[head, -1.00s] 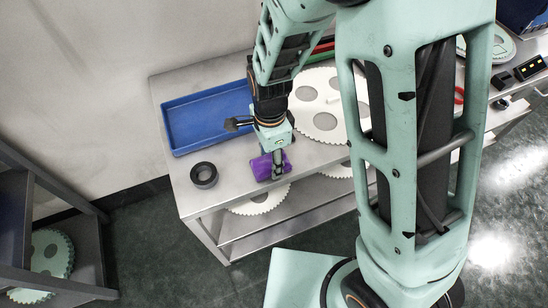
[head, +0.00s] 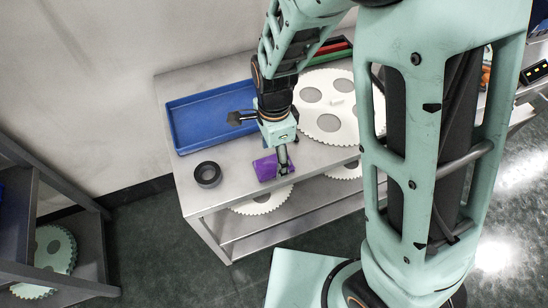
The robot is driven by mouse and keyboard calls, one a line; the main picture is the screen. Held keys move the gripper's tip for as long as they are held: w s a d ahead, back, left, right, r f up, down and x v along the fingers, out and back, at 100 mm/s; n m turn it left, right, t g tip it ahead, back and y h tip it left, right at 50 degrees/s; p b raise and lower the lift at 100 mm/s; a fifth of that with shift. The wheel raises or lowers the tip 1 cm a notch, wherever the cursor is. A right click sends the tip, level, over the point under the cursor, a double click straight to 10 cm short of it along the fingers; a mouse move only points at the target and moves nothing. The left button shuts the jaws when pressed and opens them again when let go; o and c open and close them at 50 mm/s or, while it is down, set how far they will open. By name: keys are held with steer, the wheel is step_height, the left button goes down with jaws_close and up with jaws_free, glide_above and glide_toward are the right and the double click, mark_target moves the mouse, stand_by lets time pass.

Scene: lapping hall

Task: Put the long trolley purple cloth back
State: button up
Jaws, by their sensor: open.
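The purple cloth (head: 265,168) lies as a small folded bundle on the top of the long steel trolley (head: 228,182), near its front edge. My gripper (head: 284,168) is open, pointing down at the right side of the cloth. One finger overlaps the cloth in the picture; I cannot tell whether it touches it. The gripper hides part of the cloth's right end. The blue tray (head: 178,151) lies behind and to the left on the trolley, and looks empty.
A black ring (head: 207,174) lies left of the cloth. A large white toothed disc (head: 328,133) with round holes lies to the right. More toothed discs (head: 262,206) are on the lower shelf. A dark rack (head: 88,262) stands at far left. Bare steel surrounds the cloth.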

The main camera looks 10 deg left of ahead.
mark_target(274, 162)
step_height(274, 162, up, 10)
steer(key=p, duration=0.1)
stand_by(0.5)
